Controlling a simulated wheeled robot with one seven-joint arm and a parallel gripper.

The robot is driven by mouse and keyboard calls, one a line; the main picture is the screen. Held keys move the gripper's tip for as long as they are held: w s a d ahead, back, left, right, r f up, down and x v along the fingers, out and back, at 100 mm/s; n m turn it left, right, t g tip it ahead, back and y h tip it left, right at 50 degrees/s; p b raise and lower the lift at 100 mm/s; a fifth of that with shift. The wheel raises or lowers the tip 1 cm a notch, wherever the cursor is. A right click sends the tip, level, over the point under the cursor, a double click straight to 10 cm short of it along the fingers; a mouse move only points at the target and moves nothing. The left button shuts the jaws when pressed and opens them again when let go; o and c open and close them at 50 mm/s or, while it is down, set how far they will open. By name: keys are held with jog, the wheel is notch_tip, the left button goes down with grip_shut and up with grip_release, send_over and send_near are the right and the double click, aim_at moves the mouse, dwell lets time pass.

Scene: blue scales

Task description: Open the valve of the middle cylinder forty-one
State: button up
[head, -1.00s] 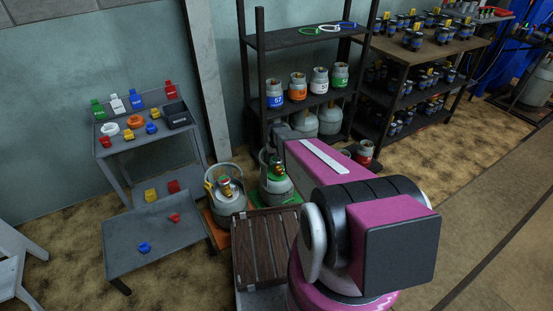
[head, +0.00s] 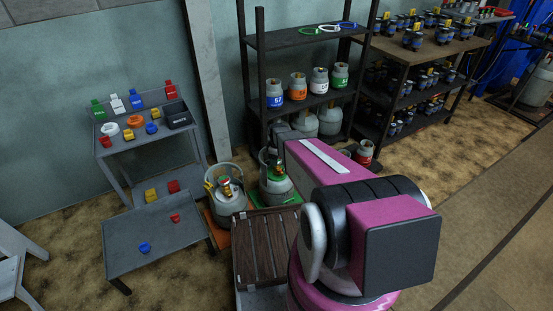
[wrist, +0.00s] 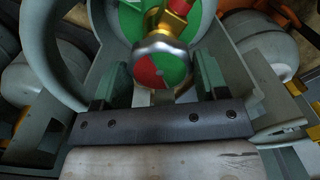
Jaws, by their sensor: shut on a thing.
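The middle cylinder (head: 277,190) is grey with a green band and stands on a green base, partly hidden behind my arm in the head view. In the wrist view its valve knob (wrist: 161,64) has a face split into red and green, with a brass stem behind it. My gripper (wrist: 160,78) has one finger on each side of the knob and is shut on it. The grey collar (wrist: 58,50) of the cylinder curves around the valve. The gripper's fingers are hidden in the head view. I cannot read a number on the cylinder.
A cylinder (head: 226,194) on an orange base stands left of the middle one, and another with red (head: 365,153) is to the right. A wooden slatted platform (head: 262,250) is in front. A dark shelf (head: 300,112) stands behind. A low grey table (head: 160,240) is at left.

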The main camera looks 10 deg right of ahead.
jog(key=n, duration=0.6)
jog(key=shift+n, duration=0.3)
dwell(0.4)
jog(key=o, duration=0.9)
notch_tip(320, 180, up, 11)
jog(key=shift+f, duration=0.15)
